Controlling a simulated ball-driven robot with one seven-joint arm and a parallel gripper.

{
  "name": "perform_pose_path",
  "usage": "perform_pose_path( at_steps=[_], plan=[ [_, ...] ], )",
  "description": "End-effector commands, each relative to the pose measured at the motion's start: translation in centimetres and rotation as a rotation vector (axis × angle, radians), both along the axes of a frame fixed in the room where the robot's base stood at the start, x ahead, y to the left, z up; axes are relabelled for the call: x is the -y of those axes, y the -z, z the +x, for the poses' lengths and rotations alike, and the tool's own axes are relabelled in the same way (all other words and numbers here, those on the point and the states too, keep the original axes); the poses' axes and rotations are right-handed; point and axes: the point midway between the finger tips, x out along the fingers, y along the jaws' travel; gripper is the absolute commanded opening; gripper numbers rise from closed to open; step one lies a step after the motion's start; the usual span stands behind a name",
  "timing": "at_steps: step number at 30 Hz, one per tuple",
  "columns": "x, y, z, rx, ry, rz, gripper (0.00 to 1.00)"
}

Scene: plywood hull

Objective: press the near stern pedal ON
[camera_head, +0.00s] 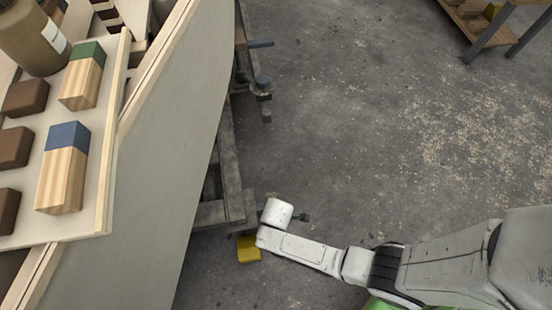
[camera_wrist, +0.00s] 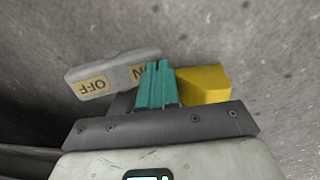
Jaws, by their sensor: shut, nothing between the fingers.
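In the wrist view the pedal (camera_wrist: 112,70) is a grey rocker plate with an OFF label at its left end and an ON label at its right end. My gripper (camera_wrist: 158,68) shows its teal fingers shut and empty, in front of the ON end and partly covering that label. I cannot tell whether the fingertips touch the pedal. A yellow block (camera_wrist: 204,83) is just right of the fingers; a yellow block also shows in the head view (camera_head: 248,249) under the end of my arm. The pedal plate and my fingers cannot be made out in the head view.
The pale plywood hull (camera_head: 178,170) rises left of my arm, on a dark timber frame (camera_head: 228,165) with a clamp (camera_head: 262,88). A tray (camera_head: 105,190) with wooden blocks and a bottle (camera_head: 35,38) sits on it. The concrete floor (camera_head: 370,120) to the right is open.

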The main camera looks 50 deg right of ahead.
Motion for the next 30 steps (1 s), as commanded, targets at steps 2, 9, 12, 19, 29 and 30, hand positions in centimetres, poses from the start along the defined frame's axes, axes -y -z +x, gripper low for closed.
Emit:
perform_pose_path(
  at_steps=[2, 9, 12, 19, 29, 30],
  plan=[
    [-0.2, -0.1, -0.4, -0.007, -0.001, 0.005, 0.00],
    [-0.4, -3.2, -0.3, -0.002, 0.000, 0.002, 0.00],
    [-0.5, -4.6, -0.2, 0.000, 0.001, 0.000, 0.00],
    [-1.4, -9.3, -1.5, 0.001, 0.001, 0.001, 0.00],
    [-2.2, -13.1, -2.6, 0.000, 0.002, -0.001, 0.00],
    [-2.2, -13.2, -2.6, 0.000, 0.002, -0.001, 0.00]
  ],
)
